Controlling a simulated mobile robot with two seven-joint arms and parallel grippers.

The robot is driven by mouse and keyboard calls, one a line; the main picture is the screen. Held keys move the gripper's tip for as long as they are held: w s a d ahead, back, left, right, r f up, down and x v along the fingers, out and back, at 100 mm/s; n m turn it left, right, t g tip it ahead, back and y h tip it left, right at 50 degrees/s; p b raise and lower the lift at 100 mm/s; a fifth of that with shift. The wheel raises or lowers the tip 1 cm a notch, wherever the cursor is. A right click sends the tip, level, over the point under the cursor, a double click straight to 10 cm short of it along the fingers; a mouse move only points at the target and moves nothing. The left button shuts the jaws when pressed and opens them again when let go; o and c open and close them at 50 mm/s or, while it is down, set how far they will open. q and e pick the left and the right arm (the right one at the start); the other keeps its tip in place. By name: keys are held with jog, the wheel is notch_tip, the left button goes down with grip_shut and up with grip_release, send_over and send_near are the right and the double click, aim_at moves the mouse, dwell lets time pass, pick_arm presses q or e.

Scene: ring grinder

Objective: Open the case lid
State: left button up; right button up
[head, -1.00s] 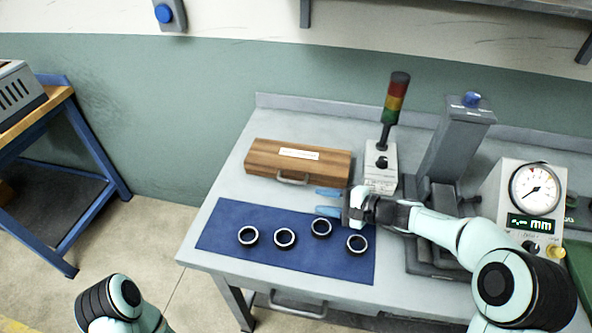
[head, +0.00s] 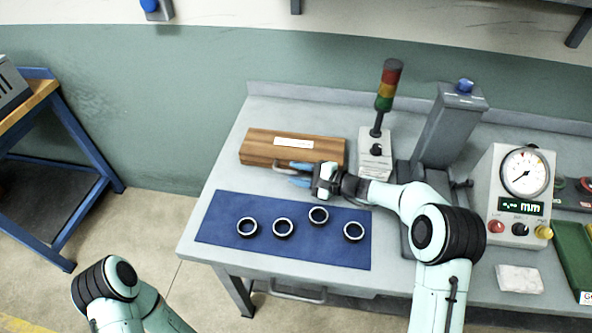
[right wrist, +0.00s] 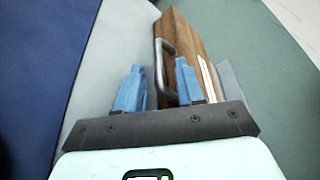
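The wooden case (head: 255,146) lies shut on the bench at the back left, with a pale label on its lid and a metal handle on its front. The handle (right wrist: 163,72) shows clearly in the right wrist view. My right gripper (head: 297,173) is at the front right of the case. Its blue fingers are spread, and in the right wrist view the gripper (right wrist: 157,78) points at the case with the handle ahead of and between the fingers. I cannot tell whether a finger touches the handle. My left gripper is out of view; only my left arm shows.
A blue mat (head: 215,222) with several dark rings lies in front of the case. A signal tower (head: 384,95), a grey press column (head: 450,130) and a gauge box (head: 515,210) stand to the right. The bench's left end is clear.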

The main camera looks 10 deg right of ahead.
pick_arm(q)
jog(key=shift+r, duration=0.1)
pick_arm(e)
jog(key=shift+w+a+f, duration=0.1)
jog(key=shift+w+a, duration=0.2)
jog(key=shift+a, duration=0.1)
